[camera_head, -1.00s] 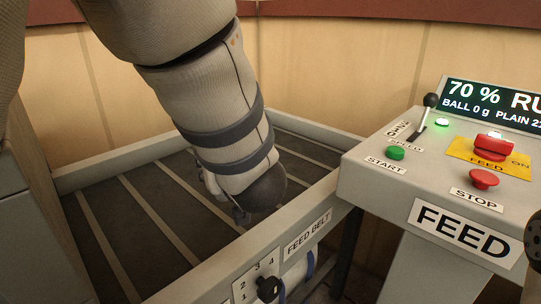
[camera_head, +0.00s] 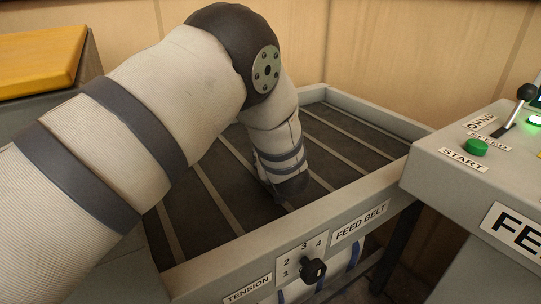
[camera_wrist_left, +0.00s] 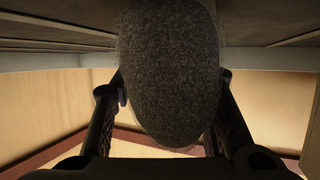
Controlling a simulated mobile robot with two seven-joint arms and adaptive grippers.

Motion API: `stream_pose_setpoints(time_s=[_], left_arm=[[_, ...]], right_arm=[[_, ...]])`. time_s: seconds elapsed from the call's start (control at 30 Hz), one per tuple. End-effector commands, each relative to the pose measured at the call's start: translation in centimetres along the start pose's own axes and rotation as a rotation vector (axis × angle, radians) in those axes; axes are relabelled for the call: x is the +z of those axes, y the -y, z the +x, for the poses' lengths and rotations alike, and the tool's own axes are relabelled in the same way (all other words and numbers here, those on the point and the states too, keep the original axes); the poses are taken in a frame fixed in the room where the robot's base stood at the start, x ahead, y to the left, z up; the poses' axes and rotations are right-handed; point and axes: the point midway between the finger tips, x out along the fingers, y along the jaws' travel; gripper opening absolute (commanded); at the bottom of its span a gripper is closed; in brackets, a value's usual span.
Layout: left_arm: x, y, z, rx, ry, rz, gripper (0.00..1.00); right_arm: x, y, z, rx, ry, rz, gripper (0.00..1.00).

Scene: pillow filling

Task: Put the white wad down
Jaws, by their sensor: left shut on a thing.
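The wad (camera_wrist_left: 168,60) fills the middle of the left wrist view, a rounded, fuzzy lump that looks grey in shadow. My left gripper (camera_wrist_left: 172,85) is shut on it, with a dark finger along each side. In the head view my left arm reaches down over the dark slatted feed belt (camera_head: 222,200), its wrist low over the bed. The fingers and wad are hidden there behind the wrist. I cannot tell whether the wad touches the belt. My right gripper is not in view.
A pale raised frame (camera_head: 375,187) with a tension knob (camera_head: 313,270) borders the belt in front. The grey feed console (camera_head: 440,190) with a green start button (camera_head: 476,146) stands at the right. A yellow-topped block (camera_head: 40,65) is at the left. Belt around the wrist is bare.

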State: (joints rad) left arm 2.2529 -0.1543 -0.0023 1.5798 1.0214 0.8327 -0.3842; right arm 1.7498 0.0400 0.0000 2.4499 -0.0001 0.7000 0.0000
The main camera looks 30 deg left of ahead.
Motion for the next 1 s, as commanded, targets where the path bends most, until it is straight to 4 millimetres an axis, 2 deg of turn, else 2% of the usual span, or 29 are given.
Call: stream_pose_setpoints(time_s=[0.07, 0.57, 0.6, 0.67, 0.93, 1.0], left_arm=[[-0.4, -0.1, -0.1, 0.002, -0.005, -0.002, 0.09], [0.8, -0.1, 0.3, 0.002, -0.003, -0.002, 0.09], [0.8, -0.1, 0.3, 0.002, -0.002, -0.002, 0.49], [0.8, -0.1, 0.3, 0.002, -0.003, -0.002, 0.61], [0.8, -0.1, 0.3, 0.002, -0.003, -0.002, 0.61], [0.2, -0.1, 0.1, 0.002, -0.005, -0.004, 0.61]], right_arm=[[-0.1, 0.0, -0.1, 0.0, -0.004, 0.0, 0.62], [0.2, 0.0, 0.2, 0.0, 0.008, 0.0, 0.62], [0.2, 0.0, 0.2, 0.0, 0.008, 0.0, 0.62], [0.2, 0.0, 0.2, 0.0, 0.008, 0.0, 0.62], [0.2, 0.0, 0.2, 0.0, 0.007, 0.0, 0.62], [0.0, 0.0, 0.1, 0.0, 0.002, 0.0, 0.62]])
